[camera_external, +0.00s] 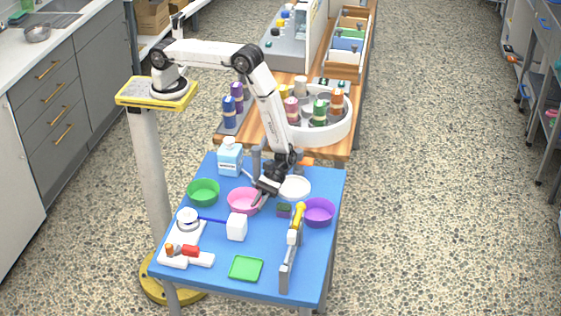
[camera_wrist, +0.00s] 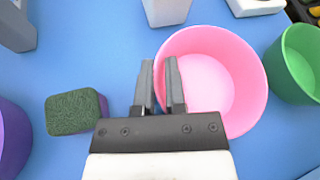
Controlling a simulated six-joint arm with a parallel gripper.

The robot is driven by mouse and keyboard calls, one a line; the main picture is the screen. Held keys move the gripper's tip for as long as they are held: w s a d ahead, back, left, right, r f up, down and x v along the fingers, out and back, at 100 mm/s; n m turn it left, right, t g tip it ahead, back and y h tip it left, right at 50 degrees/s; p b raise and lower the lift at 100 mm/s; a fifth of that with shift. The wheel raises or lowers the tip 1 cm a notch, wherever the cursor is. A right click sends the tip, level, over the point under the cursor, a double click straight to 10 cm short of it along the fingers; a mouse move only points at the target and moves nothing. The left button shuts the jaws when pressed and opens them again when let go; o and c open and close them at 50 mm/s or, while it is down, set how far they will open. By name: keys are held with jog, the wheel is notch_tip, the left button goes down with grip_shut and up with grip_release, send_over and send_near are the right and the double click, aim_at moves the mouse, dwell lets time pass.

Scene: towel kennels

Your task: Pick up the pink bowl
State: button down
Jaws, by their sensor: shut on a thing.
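The pink bowl (camera_external: 242,201) stands upright on the blue table, between the green bowl and the purple bowl. In the wrist view the pink bowl (camera_wrist: 228,78) is right of centre and looks empty. My gripper (camera_external: 259,201) is at the bowl's right rim in the external view. In the wrist view my gripper (camera_wrist: 160,75) has one finger outside the bowl and one inside, with the bowl's wall between them. It is shut on this rim. I cannot tell whether the bowl is clear of the table.
A green bowl (camera_external: 203,191) and purple bowl (camera_external: 318,211) stand either side. A purple-and-green sponge (camera_external: 284,210) and white plate (camera_external: 295,188) are close by. A white block (camera_external: 237,227), a grey upright piece (camera_external: 290,265) and a green tray (camera_external: 246,268) stand nearer the front.

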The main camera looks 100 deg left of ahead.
notch_tip(320, 180, up, 10)
dwell(0.8)
dwell(0.5)
